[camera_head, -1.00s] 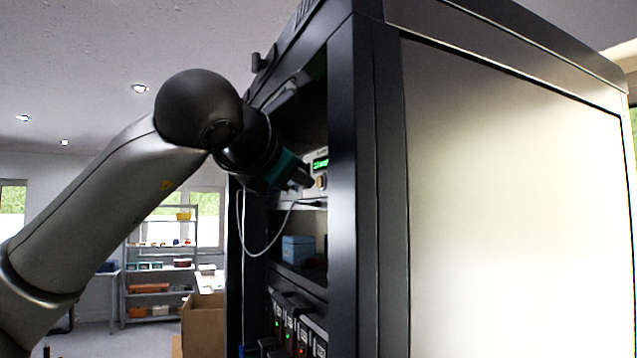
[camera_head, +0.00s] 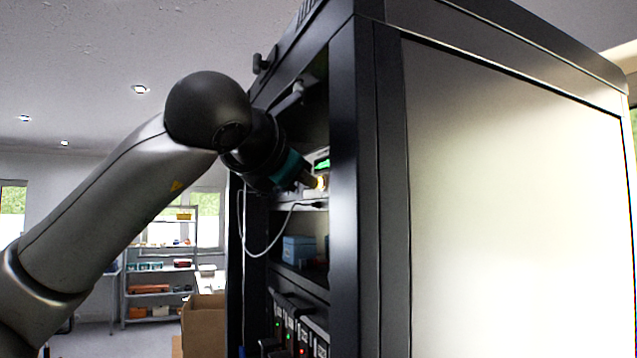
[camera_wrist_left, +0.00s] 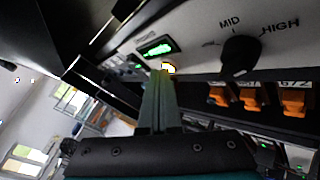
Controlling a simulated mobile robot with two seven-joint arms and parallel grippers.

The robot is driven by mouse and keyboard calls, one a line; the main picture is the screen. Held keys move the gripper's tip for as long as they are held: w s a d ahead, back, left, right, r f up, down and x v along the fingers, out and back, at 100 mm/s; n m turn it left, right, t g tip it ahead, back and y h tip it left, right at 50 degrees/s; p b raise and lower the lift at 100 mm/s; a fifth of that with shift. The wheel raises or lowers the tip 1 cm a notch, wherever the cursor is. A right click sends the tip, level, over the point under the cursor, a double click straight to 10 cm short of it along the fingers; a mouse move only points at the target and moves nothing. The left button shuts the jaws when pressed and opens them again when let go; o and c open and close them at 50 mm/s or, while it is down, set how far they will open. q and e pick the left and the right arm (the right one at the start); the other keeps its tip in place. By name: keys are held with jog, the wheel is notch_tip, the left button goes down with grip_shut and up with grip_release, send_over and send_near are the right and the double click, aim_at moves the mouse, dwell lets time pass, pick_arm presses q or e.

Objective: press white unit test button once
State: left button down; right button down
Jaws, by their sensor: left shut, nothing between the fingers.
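The white unit (camera_wrist_left: 195,42) has a green display (camera_wrist_left: 157,48) and a black knob (camera_wrist_left: 240,55) marked MID and HIGH. In the head view the unit (camera_head: 310,193) sits on a rack shelf, mostly hidden by my arm and the rack post. A small button (camera_wrist_left: 169,68) on its front panel glows yellow-white; it also shows in the head view (camera_head: 322,183). My left gripper (camera_head: 314,181) is shut and empty, its tips at the button. In the left wrist view the shut fingers (camera_wrist_left: 161,78) overlap the button's lower edge; I cannot tell how far it is pressed. My right gripper is not in view.
The dark rack's front post (camera_head: 343,190) stands close right of my gripper. A white cable (camera_head: 268,250) loops below it. A blue box (camera_head: 298,250) sits on the lower shelf. Orange switches (camera_wrist_left: 293,102) lie under the unit's panel in the left wrist view.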

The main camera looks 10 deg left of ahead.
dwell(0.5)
pick_arm(q)
jog(key=shift+s+a+b, duration=0.45)
jog(key=shift+a, duration=0.15)
jog(key=shift+s+a+b, duration=0.5)
jog(key=shift+s+a, duration=0.2)
jog(key=shift+a, duration=0.35)
jog(key=shift+s+a+b, duration=0.45)
jog(key=shift+s+a, duration=0.25)
jog(key=shift+a, duration=0.3)
